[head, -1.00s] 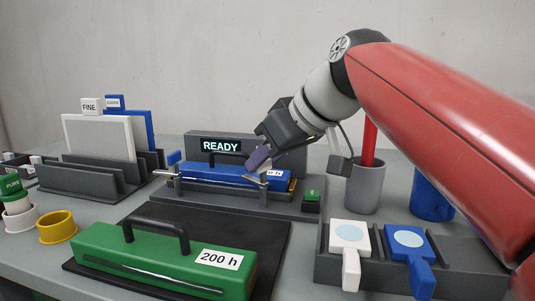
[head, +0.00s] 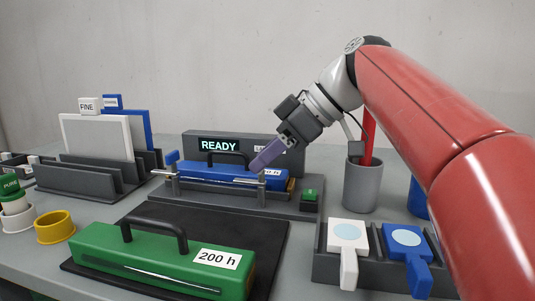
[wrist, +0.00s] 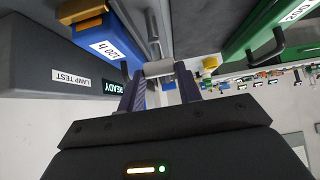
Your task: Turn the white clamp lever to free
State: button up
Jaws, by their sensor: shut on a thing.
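My gripper (head: 257,165) is at the right front of the blue unit (head: 205,174) in the grey machine. In the wrist view its two purple fingers (wrist: 160,78) are shut on the pale cylindrical grip of the white clamp lever (wrist: 158,68). The lever's grey bar runs up from the grip, beside the blue unit with its label. In the head view the fingers hide most of the white grip. A blue clamp lever (head: 172,157) stands at the unit's left end. The machine's display (head: 219,145) reads READY.
A green unit (head: 150,262) marked 200 h lies on a dark mat in front. A green button (head: 310,194) is right of the machine. A grey cup (head: 362,186) with a red rod stands farther right. White and blue paddles (head: 348,240) sit in a tray at front right.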

dwell(0.3)
jog(key=o, duration=1)
jog(key=v, duration=0.7)
jog(key=shift+s+d+r, duration=0.1)
jog(key=shift+d+r, duration=0.15)
jog(key=shift+d, duration=0.05)
jog(key=shift+s, duration=0.1)
